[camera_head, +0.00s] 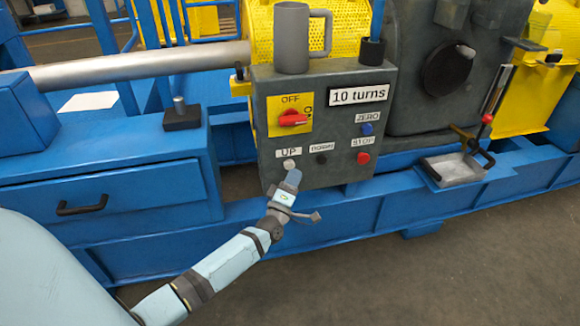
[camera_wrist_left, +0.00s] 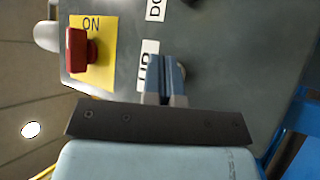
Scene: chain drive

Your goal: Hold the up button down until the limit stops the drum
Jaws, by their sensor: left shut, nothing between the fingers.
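The grey control box (camera_head: 330,125) carries a pale round UP button (camera_head: 289,164) under its UP label. My left gripper (camera_head: 293,177) is shut and empty, its fingertips just below and right of that button in the head view. In the left wrist view the shut fingers (camera_wrist_left: 166,80) point at the panel beside the UP label (camera_wrist_left: 148,66) and cover most of the button. I cannot tell whether they touch or press it. The display plate (camera_head: 360,95) reads "10 turns". I cannot make out the drum for certain. My right gripper is out of view.
A black DOWN button (camera_head: 321,159), red STOP button (camera_head: 363,158), blue ZERO button (camera_head: 366,129) and red rotary switch (camera_head: 293,118) share the panel. A grey mug (camera_head: 291,40) stands on the box. A metal tray (camera_head: 455,169) sits right. The floor in front is clear.

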